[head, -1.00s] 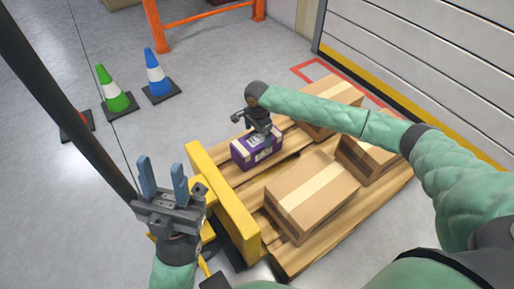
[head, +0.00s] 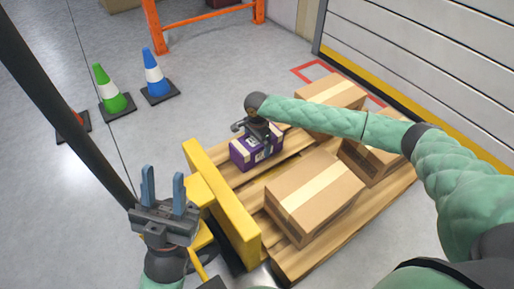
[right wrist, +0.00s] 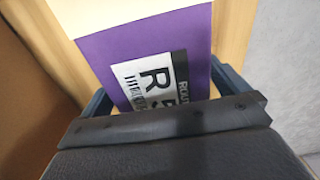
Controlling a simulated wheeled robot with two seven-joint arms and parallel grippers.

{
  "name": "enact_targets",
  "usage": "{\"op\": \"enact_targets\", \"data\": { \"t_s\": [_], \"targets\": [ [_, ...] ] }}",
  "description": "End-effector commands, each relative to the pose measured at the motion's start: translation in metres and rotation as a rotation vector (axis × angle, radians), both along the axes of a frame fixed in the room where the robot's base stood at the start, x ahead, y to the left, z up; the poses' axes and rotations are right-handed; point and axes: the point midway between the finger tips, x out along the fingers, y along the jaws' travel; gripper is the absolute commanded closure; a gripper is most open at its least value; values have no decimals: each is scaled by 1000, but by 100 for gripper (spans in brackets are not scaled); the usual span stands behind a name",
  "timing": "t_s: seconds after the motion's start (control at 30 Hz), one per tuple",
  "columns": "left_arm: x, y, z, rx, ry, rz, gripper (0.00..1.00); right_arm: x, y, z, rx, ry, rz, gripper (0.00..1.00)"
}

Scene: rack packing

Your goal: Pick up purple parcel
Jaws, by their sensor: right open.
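The purple parcel (head: 243,157) with a white label lies on the wooden pallet (head: 322,241), near its left end. My right gripper (head: 266,143) is over the parcel, pointing down, and hides part of it. In the right wrist view the purple parcel (right wrist: 120,62) lies between the two blue fingers of my right gripper (right wrist: 160,95), one on each side. The fingers are open, and I cannot tell if either touches the parcel. My left gripper (head: 163,190) is open and empty, fingers up, left of the yellow bar.
Several brown cartons (head: 312,195) stand on the pallet, right of the parcel. A yellow bar (head: 222,205) runs along the pallet's left end. Green (head: 109,90) and blue (head: 154,73) cones stand on the floor at left. An orange rack frame (head: 200,15) is behind.

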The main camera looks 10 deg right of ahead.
Motion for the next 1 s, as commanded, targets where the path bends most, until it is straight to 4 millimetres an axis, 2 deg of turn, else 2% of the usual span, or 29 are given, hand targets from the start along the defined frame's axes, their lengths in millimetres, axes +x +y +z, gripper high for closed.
{"op": "enact_targets", "data": {
  "t_s": [0.17,0.4,0.47,0.77,1.0],
  "targets": [
    [0,0,1,-5,1,1,64,0,0,1,0,0,0,2],
    [-3,0,-4,-10,19,2,64,0,0,0,0,0,0,49],
    [-3,0,-4,-11,19,2,64,0,0,1,0,-1,0,58],
    [-2,0,0,-10,9,3,64,0,0,3,0,-1,0,58],
    [-10,0,12,-38,-19,14,64,0,1,16,2,-1,0,58]
  ]
}}
